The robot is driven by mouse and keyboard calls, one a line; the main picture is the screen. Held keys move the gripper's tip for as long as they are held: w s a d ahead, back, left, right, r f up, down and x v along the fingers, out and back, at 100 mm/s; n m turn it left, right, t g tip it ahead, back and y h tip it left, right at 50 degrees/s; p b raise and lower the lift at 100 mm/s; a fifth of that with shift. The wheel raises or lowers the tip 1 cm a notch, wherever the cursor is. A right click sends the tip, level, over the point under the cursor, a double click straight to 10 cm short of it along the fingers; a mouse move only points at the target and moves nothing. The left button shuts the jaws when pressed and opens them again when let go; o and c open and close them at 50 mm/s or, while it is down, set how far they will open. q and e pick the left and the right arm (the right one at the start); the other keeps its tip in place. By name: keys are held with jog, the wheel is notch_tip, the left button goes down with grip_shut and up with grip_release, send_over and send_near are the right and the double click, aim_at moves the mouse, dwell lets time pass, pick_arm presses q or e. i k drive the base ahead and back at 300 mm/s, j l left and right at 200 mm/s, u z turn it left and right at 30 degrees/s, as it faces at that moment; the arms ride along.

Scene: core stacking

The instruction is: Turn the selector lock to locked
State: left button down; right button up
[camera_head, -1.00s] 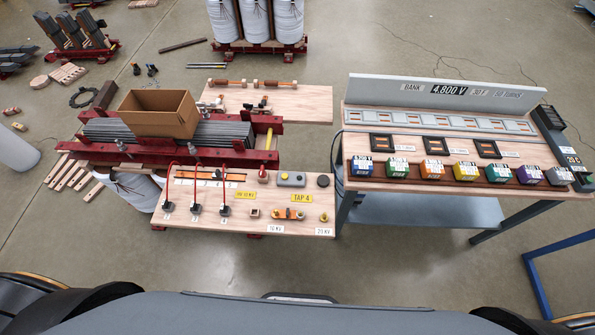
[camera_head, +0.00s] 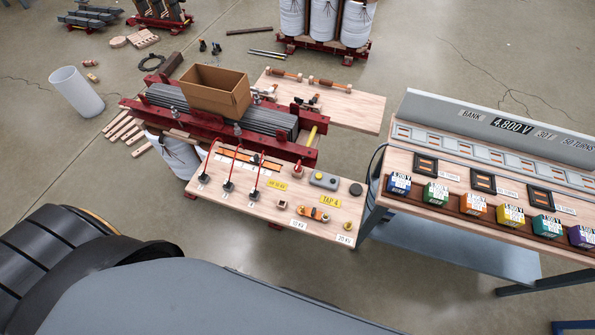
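A wooden control board (camera_head: 217,198) lies in front of the transformer core. Near its front right are an orange and grey fitting (camera_head: 313,213), a small brown square piece (camera_head: 282,205) and a brass-coloured knob (camera_head: 348,226). Labels "10 KV" (camera_head: 298,224) and "20 KV" (camera_head: 344,239) sit by them, with a yellow "TAP 4" plate (camera_head: 330,200) behind. I cannot tell which fitting is the selector lock or how it is set. Neither of my grippers is in view.
A cardboard box (camera_head: 216,92) stands on the core, in a red frame (camera_head: 215,123). A bench (camera_head: 430,259) with several coloured blocks stands to the right, close to the board. A white cylinder (camera_head: 75,92) stands at far left. Bare floor lies in front of the board.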

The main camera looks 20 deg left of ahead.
aim_at(298, 169)
jog(key=k+l+u, duration=0.1)
jog(key=k, duration=0.25)
jog(key=k+l+u, duration=0.1)
jog(key=k, duration=0.3)
jog(key=u, duration=1.45)
